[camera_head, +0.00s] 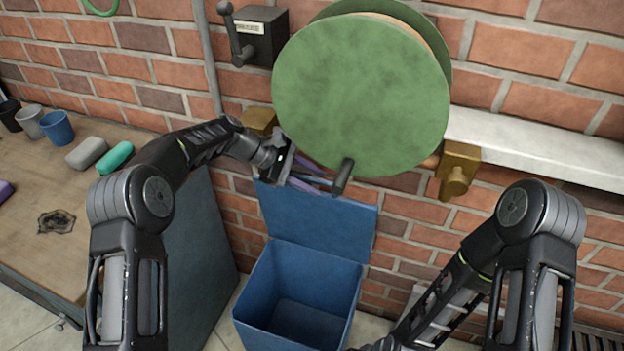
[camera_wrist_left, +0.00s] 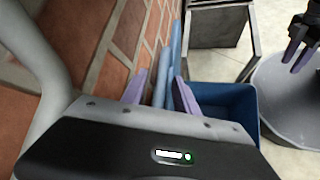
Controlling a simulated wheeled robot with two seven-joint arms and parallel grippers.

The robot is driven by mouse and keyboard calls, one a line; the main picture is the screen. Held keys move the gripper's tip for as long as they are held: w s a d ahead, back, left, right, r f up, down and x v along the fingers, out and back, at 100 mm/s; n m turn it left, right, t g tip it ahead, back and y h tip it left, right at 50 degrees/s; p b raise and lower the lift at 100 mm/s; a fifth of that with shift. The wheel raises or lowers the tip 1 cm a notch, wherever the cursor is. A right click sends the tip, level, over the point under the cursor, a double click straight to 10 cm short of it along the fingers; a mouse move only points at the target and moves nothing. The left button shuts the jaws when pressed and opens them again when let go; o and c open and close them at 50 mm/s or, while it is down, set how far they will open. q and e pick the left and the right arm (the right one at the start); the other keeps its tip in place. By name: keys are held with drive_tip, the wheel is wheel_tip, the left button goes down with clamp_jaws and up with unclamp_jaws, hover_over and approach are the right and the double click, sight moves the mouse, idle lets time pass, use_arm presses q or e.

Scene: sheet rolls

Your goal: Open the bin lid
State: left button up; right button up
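The blue bin (camera_head: 302,262) stands on the floor against the brick wall, its inside open to view and empty-looking. Its blue lid (camera_head: 325,220) is raised and leans back towards the wall. My left gripper (camera_head: 308,175) is at the lid's upper edge, below the green disc. In the left wrist view, its purple fingers (camera_wrist_left: 158,88) are apart, with the lid (camera_wrist_left: 168,65) seen nearly edge-on between or just beyond them; contact is unclear. The bin (camera_wrist_left: 230,102) lies beyond. My right gripper (camera_wrist_left: 296,50) shows in the left wrist view, its purple fingers apart and empty.
A large green roll (camera_head: 360,95) on brass brackets (camera_head: 457,172) hangs just above my left gripper. A grey pipe (camera_head: 208,60) and lever box (camera_head: 260,38) are on the wall.

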use_arm(q)
drive_tip(key=shift+r, duration=0.1)
wheel_tip(320, 180, up, 10)
drive_tip(key=shift+f+b, duration=0.1)
drive_tip(key=shift+b, duration=0.2)
idle(0.5)
